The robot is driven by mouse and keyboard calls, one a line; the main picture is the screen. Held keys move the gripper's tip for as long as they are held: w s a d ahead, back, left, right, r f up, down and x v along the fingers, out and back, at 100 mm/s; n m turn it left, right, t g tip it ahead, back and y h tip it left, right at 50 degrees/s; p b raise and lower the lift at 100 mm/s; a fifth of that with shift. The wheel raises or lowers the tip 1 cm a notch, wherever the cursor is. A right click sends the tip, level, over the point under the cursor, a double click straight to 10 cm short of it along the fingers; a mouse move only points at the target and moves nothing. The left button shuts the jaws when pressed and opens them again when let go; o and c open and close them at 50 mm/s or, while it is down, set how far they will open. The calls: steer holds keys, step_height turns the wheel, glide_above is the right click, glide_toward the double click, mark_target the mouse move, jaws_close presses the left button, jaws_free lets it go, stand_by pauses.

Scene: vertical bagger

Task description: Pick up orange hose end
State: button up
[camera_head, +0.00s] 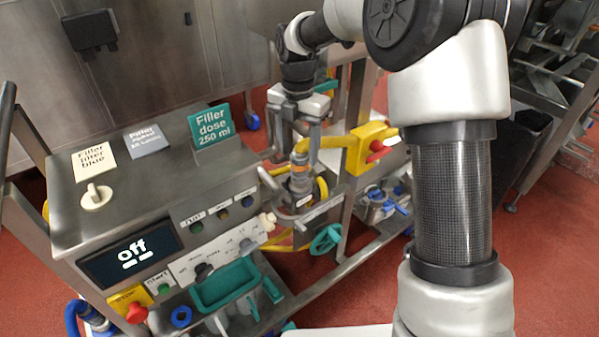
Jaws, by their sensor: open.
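The hose end (300,183) is a grey metal fitting with an orange band near its top, standing roughly upright beside the control cabinet's right end. A yellow hose shows just above and beside it. My gripper (296,152) points down from above, with its fingers apart on either side of the space over the fitting. It looks empty. The fingertips are small here and partly merge with the yellow hose and metal parts, so I cannot tell whether they touch the hose end.
A yellow box with a red button (368,149) is close to the right of my gripper.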

mark_target(300, 167)
step_height(300, 167, down, 7)
steer(key=shift+d+r, duration=0.15)
steer(key=shift+r, duration=0.05)
stand_by(0.3)
steer(key=c, duration=1.3)
steer(key=shift+o, duration=0.2)
steer(key=shift+r, duration=0.1)
